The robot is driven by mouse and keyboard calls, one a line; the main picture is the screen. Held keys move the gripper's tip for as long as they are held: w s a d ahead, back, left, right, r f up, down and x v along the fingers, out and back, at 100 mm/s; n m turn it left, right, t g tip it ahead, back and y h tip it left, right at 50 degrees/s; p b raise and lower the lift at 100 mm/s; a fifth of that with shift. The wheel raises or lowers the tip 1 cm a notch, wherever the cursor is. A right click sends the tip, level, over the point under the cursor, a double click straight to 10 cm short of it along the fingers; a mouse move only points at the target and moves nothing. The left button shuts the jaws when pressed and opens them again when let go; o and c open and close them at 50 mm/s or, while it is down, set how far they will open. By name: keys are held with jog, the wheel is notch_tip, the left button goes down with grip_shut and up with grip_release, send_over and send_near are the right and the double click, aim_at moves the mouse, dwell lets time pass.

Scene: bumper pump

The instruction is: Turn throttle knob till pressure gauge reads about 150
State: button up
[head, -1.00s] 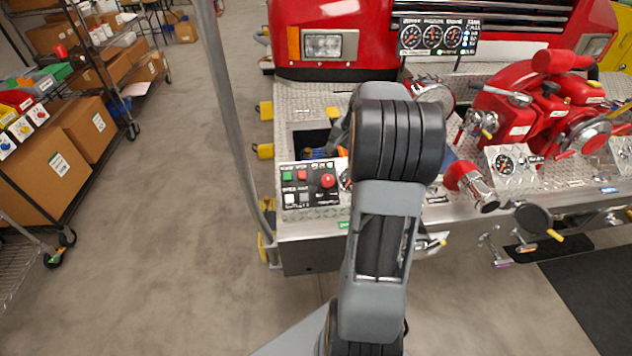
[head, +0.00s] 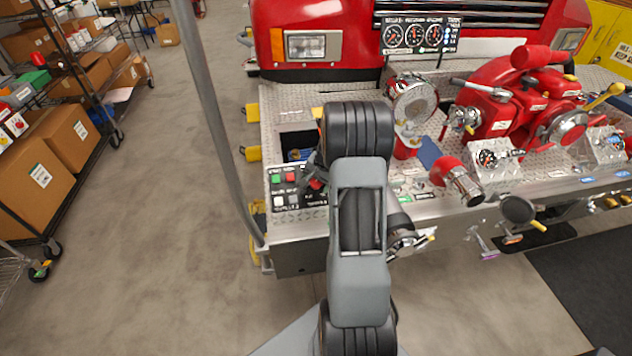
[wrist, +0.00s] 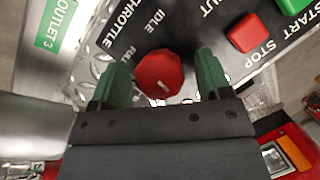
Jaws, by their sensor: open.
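The red throttle knob (wrist: 158,72) sits on a black panel (wrist: 185,28) with "THROTTLE", "IDLE" and "FULL" lettering beside it. A short white mark shows on the knob's face, toward my gripper's palm in the wrist view. My gripper (wrist: 162,66) is open, its green-padded fingers on either side of the knob with visible gaps. In the head view my arm covers most of the gripper and knob. The gauge panel (head: 418,34) with three round dials stands at the back; its needles and numbers are too small to read surely.
A green START button (wrist: 292,4) and a red STOP button (wrist: 246,33) are near the knob. A green "OUTLET 3" label (wrist: 56,22) lies on the metal. A grey pole (head: 207,110) rises left of the bumper. Red pump parts (head: 510,115) stand at the right.

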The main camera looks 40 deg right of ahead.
jog(key=shift+f, duration=0.1)
jog(key=c, duration=0.9)
jog(key=shift+f+m+t+b, duration=0.3)
jog(key=shift+m+b, duration=0.3)
jog(key=shift+b, duration=0.25)
jog(key=shift+r+m+t+y+b, duration=0.15)
jog(key=shift+m+t+y+b, duration=0.15)
jog(key=shift+m+b, duration=0.5)
jog(key=shift+r+m, duration=0.2)
jog(key=shift+m, duration=0.1)
jog(key=o, duration=0.9)
